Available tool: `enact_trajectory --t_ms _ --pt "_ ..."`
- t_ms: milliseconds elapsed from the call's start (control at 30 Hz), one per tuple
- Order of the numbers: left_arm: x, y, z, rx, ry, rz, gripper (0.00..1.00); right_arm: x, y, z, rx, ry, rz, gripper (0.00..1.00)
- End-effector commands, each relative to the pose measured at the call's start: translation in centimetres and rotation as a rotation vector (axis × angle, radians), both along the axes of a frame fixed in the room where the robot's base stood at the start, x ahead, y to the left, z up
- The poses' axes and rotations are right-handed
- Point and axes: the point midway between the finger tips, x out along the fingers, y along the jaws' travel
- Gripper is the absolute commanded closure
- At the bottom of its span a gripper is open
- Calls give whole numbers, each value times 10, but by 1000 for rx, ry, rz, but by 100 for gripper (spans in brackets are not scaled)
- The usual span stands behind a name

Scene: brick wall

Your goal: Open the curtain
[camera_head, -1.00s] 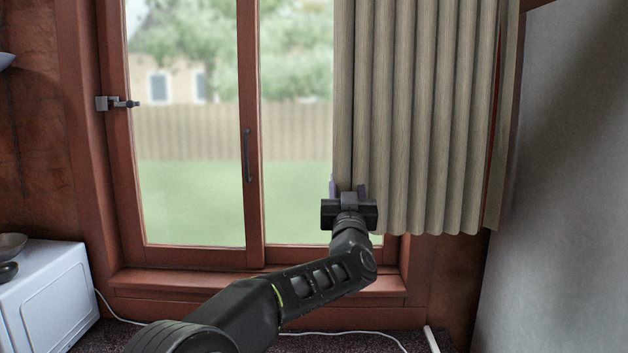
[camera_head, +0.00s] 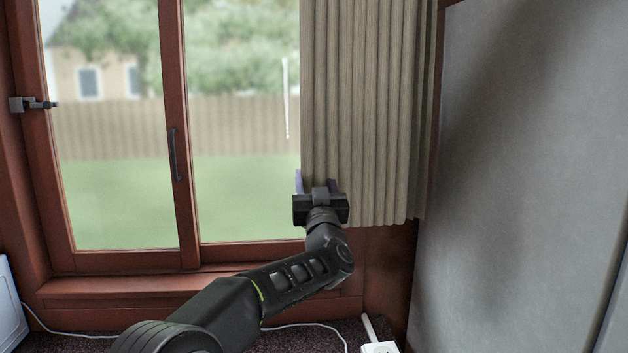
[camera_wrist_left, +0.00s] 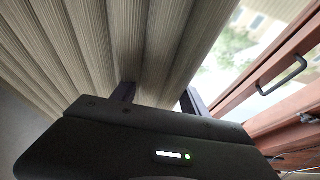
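The beige pleated curtain (camera_head: 365,110) hangs bunched at the right side of the window (camera_head: 120,180). Most of the glass is uncovered. My left gripper (camera_head: 316,182) is at the curtain's lower left edge. Its fingers stand apart, with the curtain's edge fold between them. In the left wrist view, one finger of the gripper (camera_wrist_left: 158,94) reaches into a crease of the curtain (camera_wrist_left: 110,45), and the other is just outside its edge. I cannot tell whether they press the cloth. My right gripper is not in view.
A grey wall (camera_head: 520,150) stands close on the right. A window handle (camera_head: 174,155) and a latch (camera_head: 32,104) are on the frame. A thin white wand (camera_head: 287,100) hangs left of the curtain. A white appliance (camera_head: 8,305) is at the lower left, and a cable (camera_head: 300,325) runs along the floor.

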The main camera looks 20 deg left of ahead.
Motion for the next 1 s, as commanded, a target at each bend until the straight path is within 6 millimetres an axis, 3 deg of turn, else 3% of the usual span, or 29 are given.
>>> enact_trajectory --t_ms 133,467,1000 --pt "0 0 -1 0 1 0 36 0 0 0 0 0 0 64" --pt "-3 -2 -3 -1 2 -1 36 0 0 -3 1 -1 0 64" --pt "-61 -34 -31 -1 1 -1 36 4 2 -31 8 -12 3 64"
